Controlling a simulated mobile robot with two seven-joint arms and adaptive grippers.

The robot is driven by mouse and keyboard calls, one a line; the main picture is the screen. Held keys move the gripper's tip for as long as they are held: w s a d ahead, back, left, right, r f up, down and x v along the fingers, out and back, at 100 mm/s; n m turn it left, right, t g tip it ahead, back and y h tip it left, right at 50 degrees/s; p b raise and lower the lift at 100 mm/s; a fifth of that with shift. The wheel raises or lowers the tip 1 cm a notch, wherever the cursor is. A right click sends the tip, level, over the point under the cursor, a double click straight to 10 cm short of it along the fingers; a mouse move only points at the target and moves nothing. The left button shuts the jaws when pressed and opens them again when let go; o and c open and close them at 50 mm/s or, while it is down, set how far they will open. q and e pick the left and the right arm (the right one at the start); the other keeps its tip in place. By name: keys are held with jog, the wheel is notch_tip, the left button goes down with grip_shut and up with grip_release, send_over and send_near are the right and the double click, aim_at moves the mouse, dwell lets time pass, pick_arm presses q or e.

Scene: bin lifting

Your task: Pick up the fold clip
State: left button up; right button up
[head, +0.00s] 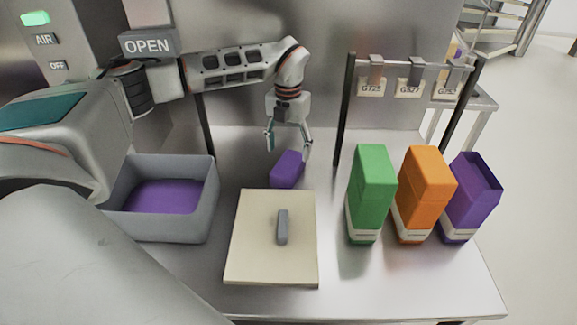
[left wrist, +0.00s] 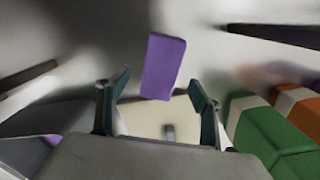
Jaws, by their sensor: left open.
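No piece is labelled as the fold clip. A small purple block (head: 287,169) lies on the steel table behind the cream board and may be it. The block also shows in the left wrist view (left wrist: 163,66), beyond and between my fingertips. My left gripper (head: 288,150) points down just above the block. Its two fingers are apart, with nothing held between them. In the left wrist view my gripper (left wrist: 159,80) also shows spread fingers. I cannot tell whether a fingertip touches the block. My right gripper is not in view.
A grey bin (head: 210,215) with purple contents stands at left. A cream board (head: 255,265) with a grey handle (head: 282,227) lies in front. Green (head: 372,185), orange (head: 424,185) and open purple (head: 475,195) cartons stand at right. A rail (head: 410,61) with labelled tags stands behind them.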

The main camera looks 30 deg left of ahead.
aim_at(288, 163)
pick_arm(q)
notch_tip(288, 163, down, 6)
jog(key=shift+s+d, duration=0.1)
jog(key=shift+s, duration=0.05)
dwell(0.3)
jog(key=c, duration=1.2)
